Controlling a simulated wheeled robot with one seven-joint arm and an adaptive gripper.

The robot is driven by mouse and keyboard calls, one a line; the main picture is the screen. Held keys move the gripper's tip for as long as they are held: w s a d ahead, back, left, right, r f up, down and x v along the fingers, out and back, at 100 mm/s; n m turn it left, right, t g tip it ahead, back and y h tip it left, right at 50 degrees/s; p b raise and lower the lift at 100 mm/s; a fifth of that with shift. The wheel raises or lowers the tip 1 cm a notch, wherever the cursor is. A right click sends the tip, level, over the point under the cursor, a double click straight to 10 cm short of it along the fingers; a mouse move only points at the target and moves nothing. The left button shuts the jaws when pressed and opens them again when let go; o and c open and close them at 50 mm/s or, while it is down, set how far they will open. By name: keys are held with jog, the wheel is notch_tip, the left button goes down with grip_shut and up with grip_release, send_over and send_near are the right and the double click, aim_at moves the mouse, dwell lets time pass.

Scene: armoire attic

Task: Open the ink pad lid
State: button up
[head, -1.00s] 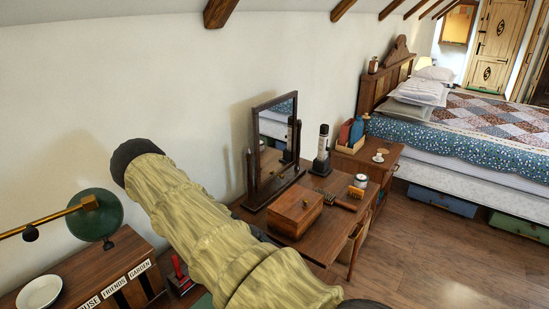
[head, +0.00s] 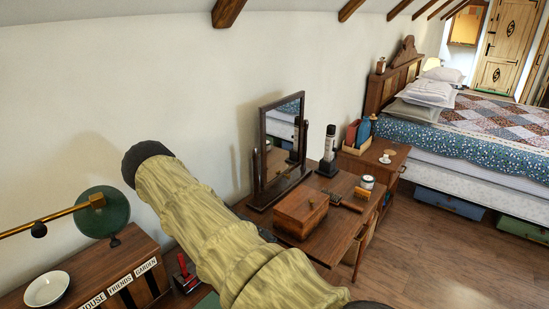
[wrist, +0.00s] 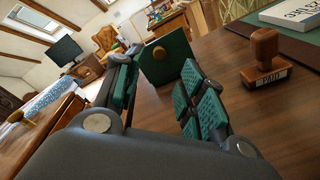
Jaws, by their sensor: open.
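In the wrist view a dark green square panel with a round wooden knob (wrist: 166,62) stands steeply tilted beyond my fingers; it looks like the ink pad lid. The pad under it cannot be made out. My gripper (wrist: 160,66) is open, with green-padded fingers left and right of the panel in the picture. I cannot tell whether a finger touches it. Nothing is seen held. In the head view my own arm hides the gripper and the ink pad.
A wooden-handled stamp (wrist: 266,58) stands on the brown desktop at the right, with a white book (wrist: 297,15) behind it. In the head view, a dressing table bears a wooden box (head: 301,212) and a mirror (head: 282,150). A green lamp (head: 103,212) is at left.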

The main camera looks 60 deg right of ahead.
jog(key=shift+w+d+r, duration=0.1)
jog(key=shift+w+d, duration=0.1)
jog(key=shift+w, duration=0.95)
jog(key=shift+w+d+r, duration=0.1)
jog(key=shift+w+d, duration=0.1)
jog(key=shift+w, duration=0.95)
